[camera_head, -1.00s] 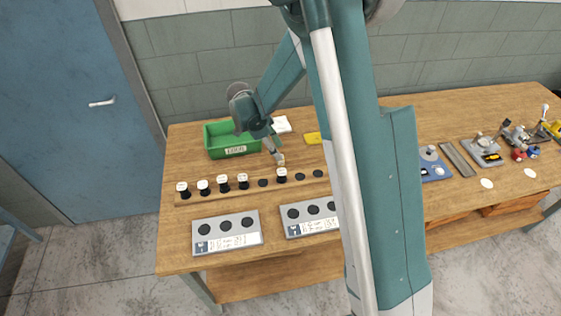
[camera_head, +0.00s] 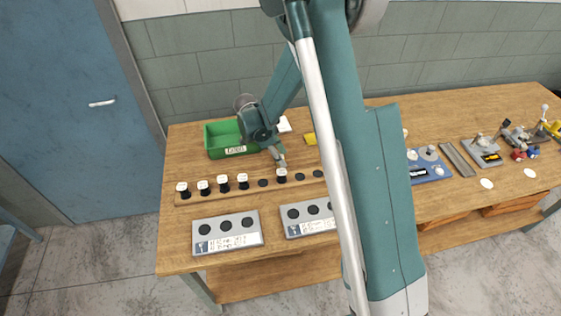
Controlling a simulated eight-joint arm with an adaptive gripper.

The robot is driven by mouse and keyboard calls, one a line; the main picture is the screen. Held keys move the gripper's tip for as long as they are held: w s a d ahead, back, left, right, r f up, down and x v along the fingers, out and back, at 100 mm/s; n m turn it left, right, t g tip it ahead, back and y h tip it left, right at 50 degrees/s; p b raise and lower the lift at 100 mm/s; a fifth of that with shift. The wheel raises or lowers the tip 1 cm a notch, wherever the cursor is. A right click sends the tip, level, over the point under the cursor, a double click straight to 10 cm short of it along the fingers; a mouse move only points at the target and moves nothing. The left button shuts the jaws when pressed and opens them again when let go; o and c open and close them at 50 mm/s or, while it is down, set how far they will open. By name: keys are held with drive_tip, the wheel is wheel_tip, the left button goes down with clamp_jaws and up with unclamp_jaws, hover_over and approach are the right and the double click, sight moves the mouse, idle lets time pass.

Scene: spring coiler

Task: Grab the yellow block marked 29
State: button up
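A yellow piece (camera_head: 311,139) lies towards the back of the wooden table, partly hidden behind my arm. No number can be read on it, so I cannot tell if it is the block marked 29. My gripper (camera_head: 281,160) points down over the table, to the left of the yellow piece and nearer the front, just behind the row of black pegs with white tops. It is apart from the yellow piece. Its fingers are too small to tell whether they are open or shut.
A green labelled bin (camera_head: 235,150) stands at the back left. A wooden rack (camera_head: 215,196) holds several white-topped pegs (camera_head: 282,174). Two grey plates with round black spots, one of them here (camera_head: 227,232), lie in front. A blue device (camera_head: 428,168) and other tools stand at right.

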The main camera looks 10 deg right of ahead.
drive_tip(key=shift+d+f, duration=0.2)
drive_tip(key=shift+f, duration=0.25)
drive_tip(key=c, duration=0.9)
